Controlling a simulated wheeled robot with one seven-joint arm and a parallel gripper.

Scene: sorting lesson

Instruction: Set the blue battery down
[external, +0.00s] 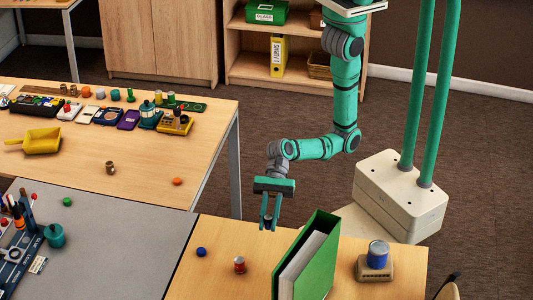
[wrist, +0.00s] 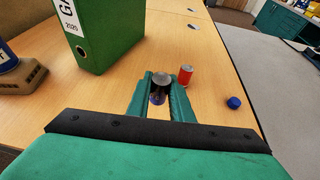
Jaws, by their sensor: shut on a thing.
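My gripper points down at the far edge of the near wooden table (external: 212,282). I cannot tell whether the battery's bottom touches the tabletop.
A red battery (external: 239,265) stands close by, with a blue cap (external: 201,252) beyond it. A tall green binder (external: 318,255) stands beside my gripper. A blue cylinder (external: 378,252) sits on a tan base at right. Bare wood lies between binder and red battery.

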